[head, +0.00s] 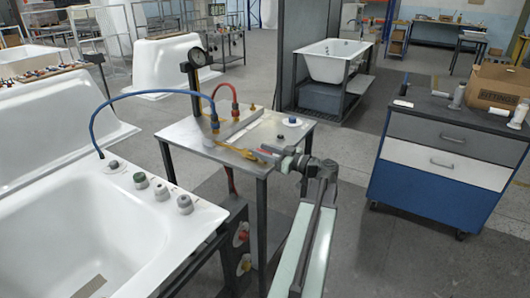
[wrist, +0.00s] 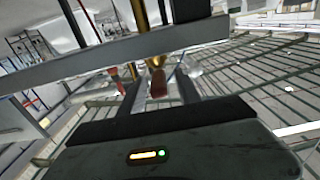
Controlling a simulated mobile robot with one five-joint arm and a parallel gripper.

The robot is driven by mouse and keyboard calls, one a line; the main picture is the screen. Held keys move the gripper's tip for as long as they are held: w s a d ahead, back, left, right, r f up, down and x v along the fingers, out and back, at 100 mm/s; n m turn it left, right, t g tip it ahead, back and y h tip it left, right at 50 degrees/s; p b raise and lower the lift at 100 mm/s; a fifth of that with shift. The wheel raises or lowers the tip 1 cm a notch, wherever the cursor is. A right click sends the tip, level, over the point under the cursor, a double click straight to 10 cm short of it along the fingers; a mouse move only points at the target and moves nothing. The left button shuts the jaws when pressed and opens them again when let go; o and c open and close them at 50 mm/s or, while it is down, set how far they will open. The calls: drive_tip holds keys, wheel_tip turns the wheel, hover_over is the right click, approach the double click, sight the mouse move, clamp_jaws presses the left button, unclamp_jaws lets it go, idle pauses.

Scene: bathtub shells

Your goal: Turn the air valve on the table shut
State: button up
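The metal table (head: 190,133) carries brass air fittings (head: 238,122) and a yellow lever-like piece (head: 243,153) near its front edge, which looks like part of the air valve. My gripper (head: 272,153) reaches in from the right, just above the table's front right edge, close to that yellow piece. In the wrist view, my two dark fingers (wrist: 158,88) stand apart, with a brass and red-brown piece (wrist: 158,80) showing between them. A gap seems to show on each side of it. Whether the fingers touch it, and the valve's exact position, I cannot tell.
A blue hose (head: 150,93) runs to the white tub (head: 60,220) at left; a red hose (head: 225,85) arches over the fittings. A blue-topped part (head: 292,121) sits at right. A drawer cabinet (head: 445,150) stands farther right.

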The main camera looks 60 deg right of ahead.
clamp_jaws()
idle(1.4)
